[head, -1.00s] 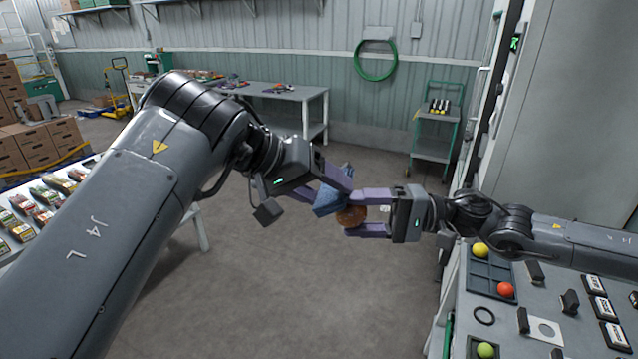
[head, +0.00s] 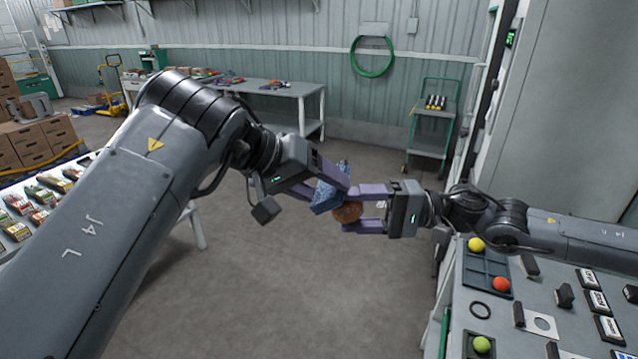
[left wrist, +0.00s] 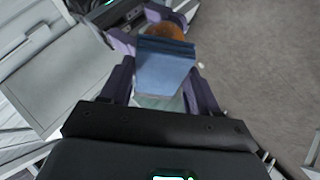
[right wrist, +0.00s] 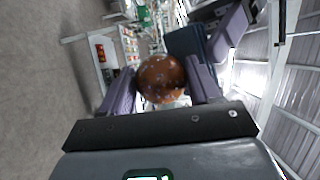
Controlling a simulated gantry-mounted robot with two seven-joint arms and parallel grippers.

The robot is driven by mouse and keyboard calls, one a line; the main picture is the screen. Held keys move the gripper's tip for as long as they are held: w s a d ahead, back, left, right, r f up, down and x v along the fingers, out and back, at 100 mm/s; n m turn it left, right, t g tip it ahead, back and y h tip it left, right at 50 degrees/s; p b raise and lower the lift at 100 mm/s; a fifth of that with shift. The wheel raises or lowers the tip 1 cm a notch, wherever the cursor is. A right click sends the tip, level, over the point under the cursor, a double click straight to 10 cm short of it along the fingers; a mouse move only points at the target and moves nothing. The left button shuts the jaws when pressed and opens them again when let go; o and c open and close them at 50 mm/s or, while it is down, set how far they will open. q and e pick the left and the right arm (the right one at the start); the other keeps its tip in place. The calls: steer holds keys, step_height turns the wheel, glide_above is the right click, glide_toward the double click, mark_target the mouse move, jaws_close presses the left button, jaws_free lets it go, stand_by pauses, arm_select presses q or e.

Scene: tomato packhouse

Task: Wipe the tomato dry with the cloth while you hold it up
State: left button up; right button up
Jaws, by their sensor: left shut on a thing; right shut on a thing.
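The tomato (head: 347,212) is brownish orange with pale wet-looking specks, clearest in the right wrist view (right wrist: 161,78). My right gripper (head: 364,208) is shut on it and holds it up over the open floor. The blue cloth (head: 328,196) is folded and held in my left gripper (head: 336,192), just left of and above the tomato. The cloth also shows between the left fingers in the left wrist view (left wrist: 163,68), with the tomato (left wrist: 166,31) beyond its far edge. The cloth lies close against the tomato; whether they touch is hard to tell.
A bench (head: 560,290) at the right carries a dark tray (head: 487,268) with a yellow and a red fruit, a green fruit (head: 482,344) and labelled blocks. A table (head: 30,240) with packed punnets stands at the left. The floor (head: 270,300) below the grippers is clear.

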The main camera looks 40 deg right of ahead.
arm_select(q)
steer(key=shift+w, duration=0.15)
steer(key=shift+w+d, duration=0.2)
steer(key=shift+d, duration=0.05)
steer(key=shift+s, duration=0.1)
steer(key=shift+s+a+f, duration=0.1)
steer(key=shift+s+a, duration=0.35)
steer(key=shift+s, duration=0.35)
steer(key=shift+w+d+f, duration=0.15)
steer(key=shift+w+d, duration=0.25)
steer(key=shift+w, duration=0.1)
steer(key=shift+w+d, duration=0.2)
steer(key=shift+w, duration=0.1)
steer(key=shift+c, duration=0.4)
